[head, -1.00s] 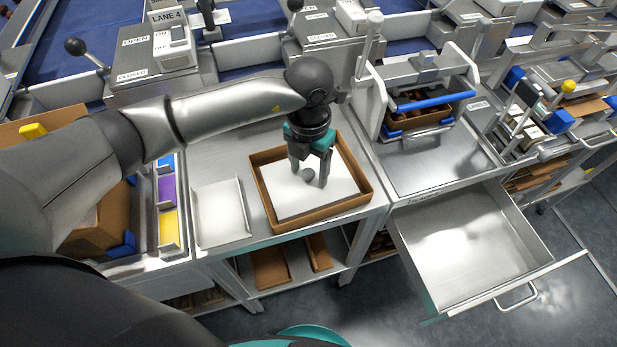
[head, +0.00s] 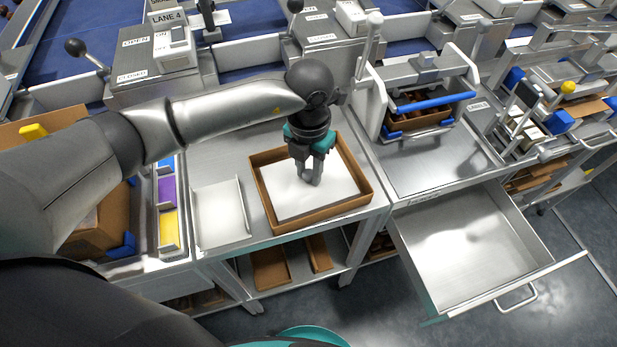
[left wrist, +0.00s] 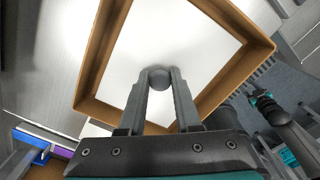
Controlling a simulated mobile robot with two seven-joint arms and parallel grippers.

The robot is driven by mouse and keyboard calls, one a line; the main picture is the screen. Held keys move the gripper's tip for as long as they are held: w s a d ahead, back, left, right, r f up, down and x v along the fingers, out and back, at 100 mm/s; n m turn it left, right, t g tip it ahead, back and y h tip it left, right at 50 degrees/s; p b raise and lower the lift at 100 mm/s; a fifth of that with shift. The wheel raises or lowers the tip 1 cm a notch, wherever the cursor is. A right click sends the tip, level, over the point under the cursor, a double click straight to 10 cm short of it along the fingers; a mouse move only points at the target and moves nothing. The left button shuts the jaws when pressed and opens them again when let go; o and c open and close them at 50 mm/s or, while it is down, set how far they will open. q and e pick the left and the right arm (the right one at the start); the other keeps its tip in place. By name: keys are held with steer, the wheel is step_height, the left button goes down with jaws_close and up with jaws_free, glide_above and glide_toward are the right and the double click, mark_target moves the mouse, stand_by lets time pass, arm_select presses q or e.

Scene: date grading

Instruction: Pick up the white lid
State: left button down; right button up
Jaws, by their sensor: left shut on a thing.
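The white lid (head: 335,189) lies flat inside an open brown cardboard box (head: 286,227) on the steel bench. A small grey round knob (left wrist: 159,79) stands up from its middle. My left gripper (head: 312,180) points down over the lid, with its fingers shut on the knob. In the left wrist view the fingertips (left wrist: 160,76) press the knob from both sides, and the white lid (left wrist: 205,45) fills the box around them. The fingers hide most of the knob in the head view.
A shallow metal tray (head: 221,212) sits left of the box. An open, empty steel drawer (head: 465,245) juts out at the right. A clamp frame with a blue bar (head: 430,102) stands behind the bare bench top (head: 430,165).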

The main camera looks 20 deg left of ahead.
arm_select(q)
steer(key=shift+r, duration=0.1)
step_height(320, 180, up, 19)
steer(key=p, duration=0.2)
step_height(320, 180, up, 5)
steer(key=p, duration=0.2)
glide_above(309, 173)
stand_by(0.6)
